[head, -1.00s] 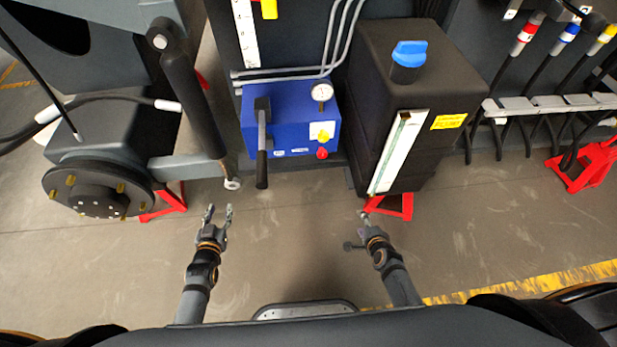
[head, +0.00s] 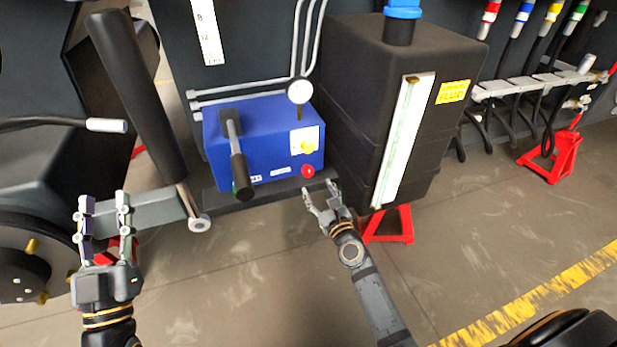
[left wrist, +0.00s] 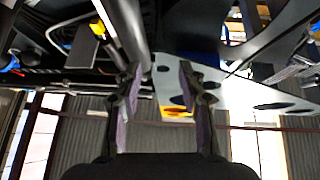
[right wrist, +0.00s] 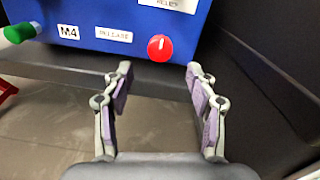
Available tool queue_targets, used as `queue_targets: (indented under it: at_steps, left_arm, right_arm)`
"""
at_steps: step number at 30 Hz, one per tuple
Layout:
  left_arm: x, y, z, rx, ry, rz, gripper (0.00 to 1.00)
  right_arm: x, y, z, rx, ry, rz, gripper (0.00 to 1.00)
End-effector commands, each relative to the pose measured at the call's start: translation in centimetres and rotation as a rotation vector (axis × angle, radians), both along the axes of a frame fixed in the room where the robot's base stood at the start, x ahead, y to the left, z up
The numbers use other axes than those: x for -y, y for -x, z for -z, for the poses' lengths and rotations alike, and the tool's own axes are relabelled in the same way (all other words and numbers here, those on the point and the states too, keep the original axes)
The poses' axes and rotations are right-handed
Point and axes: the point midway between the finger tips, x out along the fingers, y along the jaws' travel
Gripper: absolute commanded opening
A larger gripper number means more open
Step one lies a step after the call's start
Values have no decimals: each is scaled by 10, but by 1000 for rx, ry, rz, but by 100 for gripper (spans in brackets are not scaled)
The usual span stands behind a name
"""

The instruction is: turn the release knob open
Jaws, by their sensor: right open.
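The release knob (head: 308,170) is a small red round knob low on the right of the blue pump box (head: 262,143). In the right wrist view the knob (right wrist: 160,48) has a pale mark on its face, and a label to its left seems to read release. My right gripper (head: 320,188) is open and empty just below the knob. In the right wrist view the knob shows just beyond and between its fingertips (right wrist: 158,70), apart from them. My left gripper (head: 103,203) is open and empty, away to the left by the grey arm link and wheel hub.
A black tank (head: 392,110) stands close on the right, over a red stand (head: 392,224). A grey cylinder (head: 135,95) is on the left. Floor in front is clear.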

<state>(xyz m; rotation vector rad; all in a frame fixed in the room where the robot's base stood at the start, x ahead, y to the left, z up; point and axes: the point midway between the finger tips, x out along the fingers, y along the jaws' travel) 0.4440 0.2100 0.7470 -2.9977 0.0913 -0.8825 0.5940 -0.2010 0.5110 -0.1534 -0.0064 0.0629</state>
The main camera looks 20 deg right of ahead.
Motion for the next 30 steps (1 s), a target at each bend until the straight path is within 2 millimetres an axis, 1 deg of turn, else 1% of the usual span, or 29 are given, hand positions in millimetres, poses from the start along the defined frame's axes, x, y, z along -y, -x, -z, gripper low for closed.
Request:
queue_targets:
  at_steps: [1, 3, 6, 9, 12, 15, 23, 26, 30]
  left_arm:
    - [0, 1, -2, 7, 0, 0, 40]
    - [0, 2, -3, 17, 0, 0, 40]
    - [1, 10, -20, 100, -2, 2, 40]
    - [1, 19, -36, 178, -5, 4, 40]
    - [2, 27, -46, 233, -6, 5, 40]
    - [2, 31, -52, 262, -6, 6, 40]
    - [2, 32, -54, 272, -7, 7, 40]
    - [2, 32, -54, 272, -7, 7, 40]
    - [2, 32, -54, 272, -7, 7, 40]
  right_arm:
    - [-1, -13, -1, 3, 1, 0, 58]
    - [-2, -29, -1, 2, 1, 0, 58]
    - [-3, -52, 0, 2, 2, 0, 58]
    - [-4, -63, 1, 0, 2, 0, 58]
    - [-5, -70, 1, 0, 3, 0, 58]
    - [-5, -75, 1, -1, 3, 0, 58]
    - [-5, -76, 1, -1, 3, 0, 58]
    - [-5, -76, 1, -1, 3, 0, 45]
    - [-5, -75, 1, -1, 3, 0, 26]
